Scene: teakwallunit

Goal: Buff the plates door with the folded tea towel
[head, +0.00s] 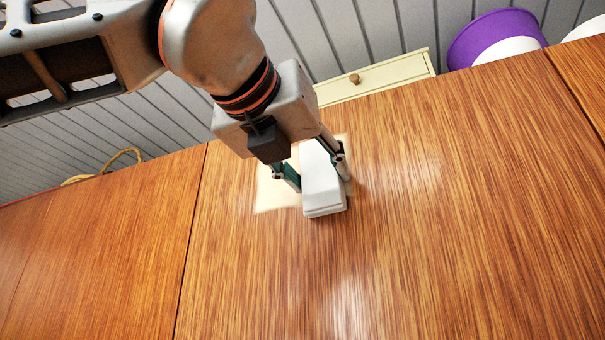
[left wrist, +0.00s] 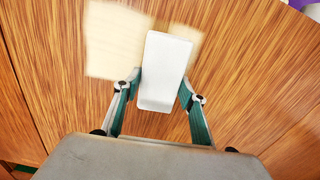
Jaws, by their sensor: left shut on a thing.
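The folded tea towel (head: 324,196) is a thick white block. My left gripper (head: 320,181) is shut on it, with one finger on each long side. The towel is over a wood-grained door panel (head: 430,220), which I take for the plates door; no label names it. A pale cream patch (head: 272,192) on this panel is partly hidden behind the towel and fingers. The left wrist view shows the towel (left wrist: 164,72) between both fingers, with the cream patch (left wrist: 115,42) on either side. I cannot tell whether the towel touches the panel. My right gripper is out of view.
Narrow seams separate this panel from neighbouring wood panels at left (head: 90,250) and right (head: 590,75). Beyond the top edge are a cream drawer front (head: 385,78) with a knob, a purple round container (head: 480,35) and a tan loop (head: 125,158). The panel's lower part is clear.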

